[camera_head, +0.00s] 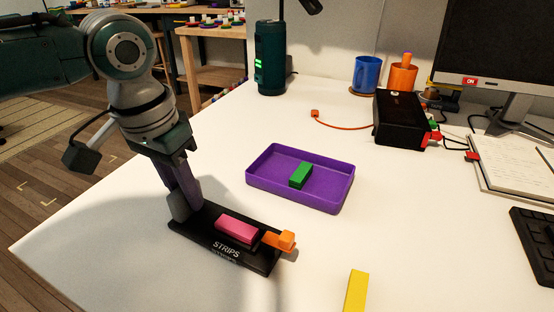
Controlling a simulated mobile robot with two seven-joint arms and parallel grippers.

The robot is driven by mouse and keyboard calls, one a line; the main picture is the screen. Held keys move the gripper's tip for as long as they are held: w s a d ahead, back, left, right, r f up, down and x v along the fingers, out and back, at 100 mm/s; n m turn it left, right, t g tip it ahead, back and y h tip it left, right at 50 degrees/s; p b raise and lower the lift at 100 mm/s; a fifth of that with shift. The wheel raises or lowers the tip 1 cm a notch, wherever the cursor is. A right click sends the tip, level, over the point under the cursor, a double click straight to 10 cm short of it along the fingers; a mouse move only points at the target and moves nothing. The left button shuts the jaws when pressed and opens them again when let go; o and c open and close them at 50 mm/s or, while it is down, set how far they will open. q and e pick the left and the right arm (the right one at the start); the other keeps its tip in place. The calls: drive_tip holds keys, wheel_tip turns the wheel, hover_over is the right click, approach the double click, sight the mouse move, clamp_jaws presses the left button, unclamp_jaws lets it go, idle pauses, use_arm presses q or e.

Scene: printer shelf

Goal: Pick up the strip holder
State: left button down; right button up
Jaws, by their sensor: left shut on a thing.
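The strip holder (216,246) is a flat black tray marked "STRIPS", at the lower middle of the head view near the table's front. It carries a pink block (237,229), and an orange piece (279,241) sits at its right end. My left gripper (182,209) points down at the holder's left end and is shut on it. The exact contact of the fingers is partly hidden. I cannot tell whether the holder is raised off the table. My right gripper is not in view.
A purple tray (330,202) with a green block (301,175) lies just behind the holder. A yellow block (356,291) is at the front right. A black box (399,120), cups, monitor and keyboard (538,240) stand farther right. White table (140,268) is clear in front and left.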

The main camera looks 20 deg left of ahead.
use_arm(q)
drive_tip(key=shift+r, duration=0.65)
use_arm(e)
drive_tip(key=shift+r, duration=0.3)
use_arm(q)
wheel_tip(320, 180, up, 18)
drive_tip(key=p, duration=0.5)
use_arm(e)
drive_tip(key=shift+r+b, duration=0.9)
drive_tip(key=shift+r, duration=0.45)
use_arm(q)
drive_tip(key=shift+f+b, duration=0.85)
drive_tip(key=shift+f, duration=5.8)
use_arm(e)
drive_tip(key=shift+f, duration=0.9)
use_arm(q)
drive_tip(key=shift+f+p, duration=0.3)
drive_tip(key=shift+f, duration=0.1)
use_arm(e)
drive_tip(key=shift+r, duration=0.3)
use_arm(q)
drive_tip(key=shift+r, duration=0.1)
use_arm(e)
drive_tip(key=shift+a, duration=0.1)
